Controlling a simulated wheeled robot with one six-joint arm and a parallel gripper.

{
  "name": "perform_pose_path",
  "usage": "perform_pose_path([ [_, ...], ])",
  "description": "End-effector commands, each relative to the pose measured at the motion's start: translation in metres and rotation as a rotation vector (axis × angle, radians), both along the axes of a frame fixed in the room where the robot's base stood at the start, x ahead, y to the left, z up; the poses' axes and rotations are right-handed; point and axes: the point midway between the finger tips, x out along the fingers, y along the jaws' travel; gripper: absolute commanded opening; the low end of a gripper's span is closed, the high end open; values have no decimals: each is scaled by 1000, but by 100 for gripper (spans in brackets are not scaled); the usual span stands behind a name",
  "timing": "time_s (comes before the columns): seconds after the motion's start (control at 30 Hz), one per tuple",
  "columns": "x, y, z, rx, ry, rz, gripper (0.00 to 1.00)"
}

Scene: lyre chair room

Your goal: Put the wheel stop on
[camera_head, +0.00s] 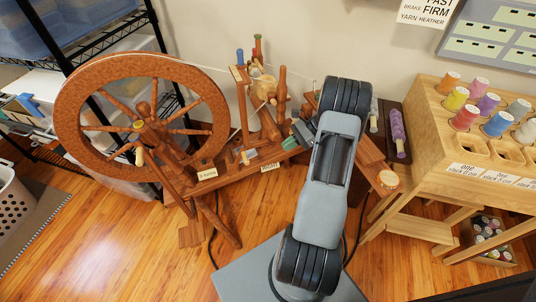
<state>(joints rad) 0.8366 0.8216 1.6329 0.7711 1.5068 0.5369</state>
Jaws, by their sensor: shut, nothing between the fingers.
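A spinning wheel stands against the wall, with a large reddish-brown wooden wheel (98,72) at the left, its rim upright. Pale wooden knobs show at the wheel's post (140,157) and on the bed (245,157); I cannot tell which part is the wheel stop. My gripper (296,137) is small and partly hidden by my arm. It appears shut and empty, over or beside the right end of the bed.
A wooden rack (440,130) with coloured spools stands at the right. Purple yarn bobbins (398,134) stand beside it. A wire shelf (90,50) and a white basket (14,205) are at the left. A sign (427,12) hangs above. Floor (130,250) is clear at front left.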

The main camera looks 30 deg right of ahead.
Motion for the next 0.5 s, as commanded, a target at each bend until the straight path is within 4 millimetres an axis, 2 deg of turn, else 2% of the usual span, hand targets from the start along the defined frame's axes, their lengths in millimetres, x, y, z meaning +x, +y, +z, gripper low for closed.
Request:
perform_pose_path([
  [0.17,4,21,-14,0,1,4,0],
  [0.5,15,75,-47,0,1,5,0],
])
